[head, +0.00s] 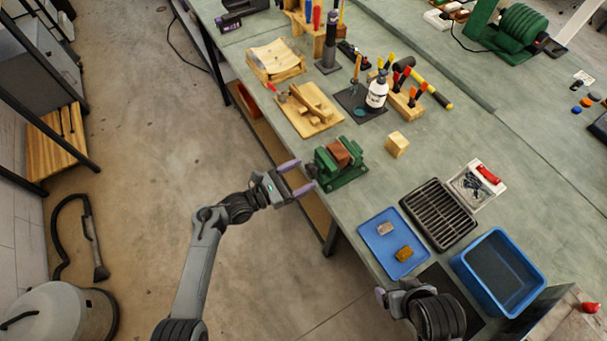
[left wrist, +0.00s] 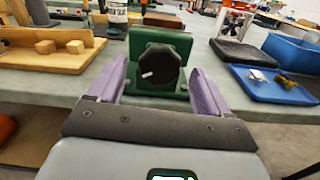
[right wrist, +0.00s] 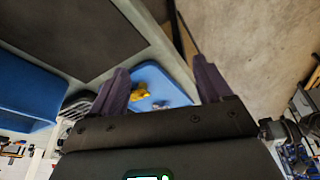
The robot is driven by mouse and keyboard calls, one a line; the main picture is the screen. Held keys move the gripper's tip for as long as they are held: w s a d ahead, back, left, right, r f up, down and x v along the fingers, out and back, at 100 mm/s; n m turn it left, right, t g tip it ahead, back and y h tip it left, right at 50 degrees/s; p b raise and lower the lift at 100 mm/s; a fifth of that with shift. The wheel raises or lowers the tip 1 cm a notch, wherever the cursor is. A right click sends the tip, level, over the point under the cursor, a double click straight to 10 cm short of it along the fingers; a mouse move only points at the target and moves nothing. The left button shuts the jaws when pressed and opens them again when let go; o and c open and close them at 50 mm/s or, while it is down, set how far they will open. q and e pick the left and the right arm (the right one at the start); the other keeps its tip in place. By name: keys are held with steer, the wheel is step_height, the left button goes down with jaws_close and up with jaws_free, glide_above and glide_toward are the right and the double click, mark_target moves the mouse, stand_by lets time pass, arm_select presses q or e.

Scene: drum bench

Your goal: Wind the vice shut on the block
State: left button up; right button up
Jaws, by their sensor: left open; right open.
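The green vice (head: 350,178) stands at the near left edge of the bench. A reddish-brown block (head: 342,152) sits at its jaws; I cannot tell whether they touch it. The vice's dark round handwheel (left wrist: 160,68) faces my left gripper in the left wrist view and carries a small white mark. My left gripper (head: 297,178) is open and empty, just off the vice's handwheel side, with its fingers to the left and right of the wheel in the left wrist view (left wrist: 157,92). My right gripper (right wrist: 161,85) is open and empty near the blue tray.
A pale wooden block (head: 397,146) lies loose behind the vice. The blue tray (head: 377,250) holds two small pieces. A black rack (head: 438,213) and a blue bin (head: 498,271) stand to the right. Wooden fixtures and tools fill the far bench.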

arm_select(q)
steer(key=shift+w+d, duration=0.35)
steer(key=shift+d, duration=0.2)
arm_select(e)
steer(key=shift+f, duration=0.15)
arm_select(q)
steer(key=shift+c, duration=0.2)
steer(key=c, duration=1)
arm_select(e)
steer(key=shift+r, duration=0.2)
